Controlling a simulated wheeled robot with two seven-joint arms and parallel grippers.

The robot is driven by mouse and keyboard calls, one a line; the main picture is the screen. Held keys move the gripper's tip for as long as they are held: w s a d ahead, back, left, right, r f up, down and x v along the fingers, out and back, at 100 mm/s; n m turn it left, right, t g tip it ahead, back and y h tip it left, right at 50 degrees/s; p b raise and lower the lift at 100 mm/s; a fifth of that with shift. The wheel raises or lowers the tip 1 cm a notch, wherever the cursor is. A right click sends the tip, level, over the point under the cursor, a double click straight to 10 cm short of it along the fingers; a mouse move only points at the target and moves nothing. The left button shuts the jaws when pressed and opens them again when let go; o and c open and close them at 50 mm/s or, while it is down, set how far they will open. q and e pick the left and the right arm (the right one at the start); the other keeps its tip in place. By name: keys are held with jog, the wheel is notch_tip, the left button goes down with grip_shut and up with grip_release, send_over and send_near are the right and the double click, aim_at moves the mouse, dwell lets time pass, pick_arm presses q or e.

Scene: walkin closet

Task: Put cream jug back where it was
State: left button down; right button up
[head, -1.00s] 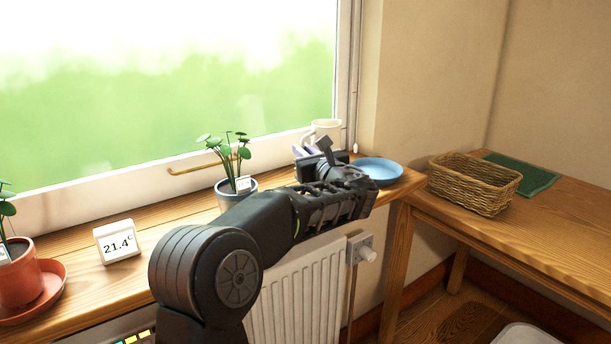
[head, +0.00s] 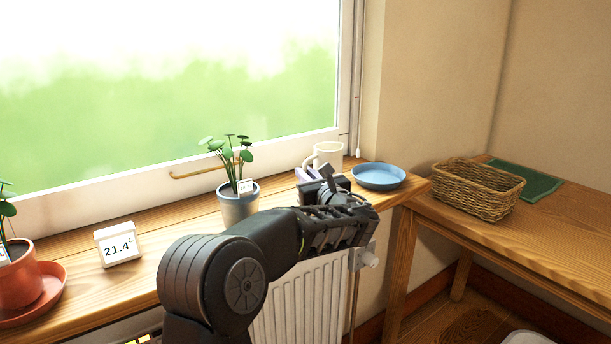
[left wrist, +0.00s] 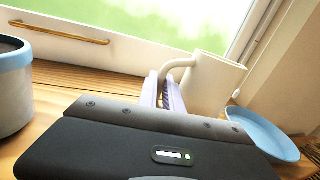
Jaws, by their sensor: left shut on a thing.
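The cream jug (head: 328,154) is at the window end of the wooden sill, left of and behind the blue plate (head: 378,176). My left gripper (head: 311,172) is shut on its handle side. In the left wrist view the pale lilac fingers (left wrist: 162,92) are at the jug's handle, and the jug's body (left wrist: 213,82) is just right of them. The jug looks upright in the head view. Its base is hidden behind my gripper, so I cannot tell whether it touches the sill. My right gripper is not in view.
A potted plant in a grey pot (head: 238,203) stands left of my gripper. A white 21.4° display (head: 118,244) and a terracotta pot (head: 22,280) are further left. A wicker basket (head: 478,190) and green cloth (head: 527,183) are on the right table. A radiator (head: 300,300) is below.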

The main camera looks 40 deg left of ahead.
pick_arm(q)
jog(key=c, duration=1.5)
grip_release()
jog(key=shift+s+d, duration=0.1)
jog(key=shift+d, duration=0.05)
jog(key=v, duration=1.1)
jog(key=shift+s+d, duration=0.2)
jog(key=shift+d, duration=0.1)
